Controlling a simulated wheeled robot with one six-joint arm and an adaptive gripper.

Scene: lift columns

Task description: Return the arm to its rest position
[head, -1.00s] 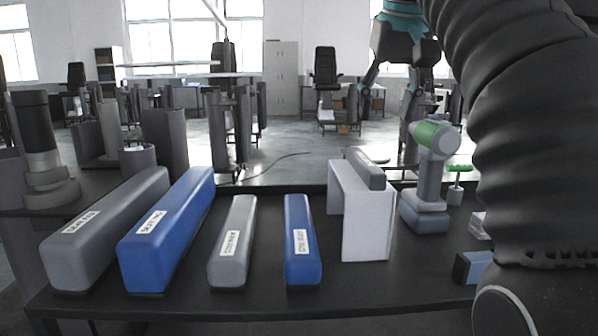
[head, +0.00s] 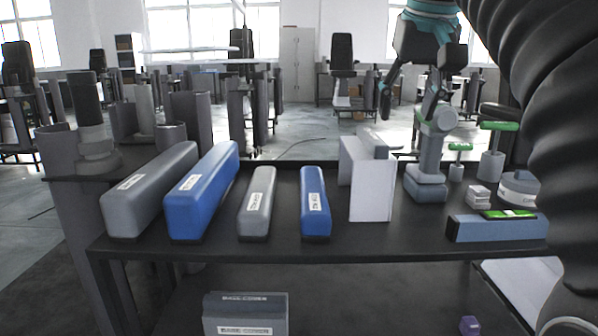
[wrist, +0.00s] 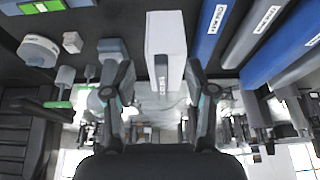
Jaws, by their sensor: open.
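My gripper (head: 405,105) is in the upper right of the head view, its teal-and-black body above two spread fingers. It is open and holds nothing. In the wrist view its two fingers (wrist: 160,68) stand apart, with a white block in the background between them. The ribbed black arm on the right is mine and hides part of the table's right end. In the head view the fingers hang over the background behind the white block and a grey-and-green tool, with no visible contact.
A labelled box (head: 245,312) is below. A grey column (head: 95,135) stands left.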

